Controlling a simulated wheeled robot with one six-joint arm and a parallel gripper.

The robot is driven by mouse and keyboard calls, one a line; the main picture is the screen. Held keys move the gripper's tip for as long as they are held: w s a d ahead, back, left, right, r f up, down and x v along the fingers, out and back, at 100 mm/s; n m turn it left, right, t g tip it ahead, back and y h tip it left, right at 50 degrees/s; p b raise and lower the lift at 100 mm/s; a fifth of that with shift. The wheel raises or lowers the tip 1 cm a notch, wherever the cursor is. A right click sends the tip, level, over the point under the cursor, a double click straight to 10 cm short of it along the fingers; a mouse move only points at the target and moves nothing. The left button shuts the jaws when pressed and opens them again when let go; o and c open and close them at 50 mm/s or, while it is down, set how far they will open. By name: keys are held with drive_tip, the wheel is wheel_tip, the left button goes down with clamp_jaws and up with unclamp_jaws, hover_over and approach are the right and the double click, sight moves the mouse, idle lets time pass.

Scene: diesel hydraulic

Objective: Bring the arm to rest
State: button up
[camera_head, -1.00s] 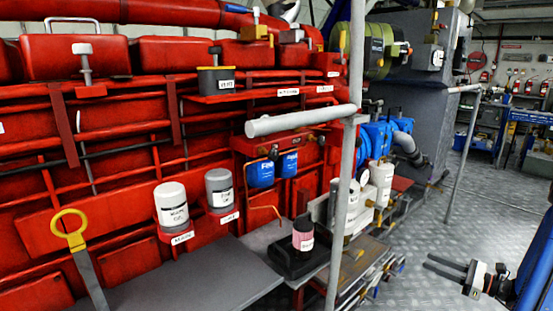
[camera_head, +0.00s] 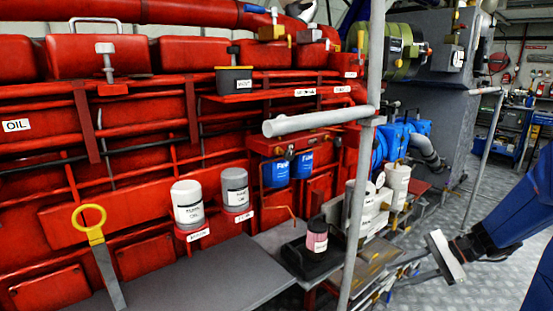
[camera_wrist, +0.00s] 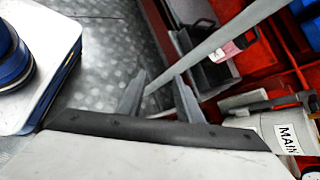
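My gripper (camera_head: 408,280) is at the lower right of the head view, at the end of my blue arm, with its fingers pointing left. In the wrist view its two grey fingers (camera_wrist: 160,80) stand apart with nothing held between them. A grey rail and the metal floor show behind them. In the head view the fingers appear close in front of the pipes and fittings beside the bench; I cannot tell the exact gap.
A grey post (camera_head: 357,180) with a horizontal rail (camera_head: 315,121) stands before the red engine (camera_head: 130,130). White and grey canisters (camera_head: 187,205) sit on brackets. Chequered floor (camera_head: 475,215) is free at right.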

drive_tip(key=s+a+r+n+t+h, duration=0.1)
drive_tip(key=s+a+r+n+h, duration=0.1)
drive_tip(key=s+n+h, duration=0.3)
drive_tip(key=s+a+r+n+t+h, duration=0.1)
drive_tip(key=s+a+r+n+h, duration=0.2)
drive_tip(key=s+n, duration=0.6)
drive_tip(key=shift+s+a+r+n+t+h, duration=0.25)
drive_tip(key=shift+s+r+h, duration=0.9)
drive_tip(key=shift+s, duration=1.55)
drive_tip(key=shift+d+f, duration=0.1)
drive_tip(key=shift+f, duration=0.1)
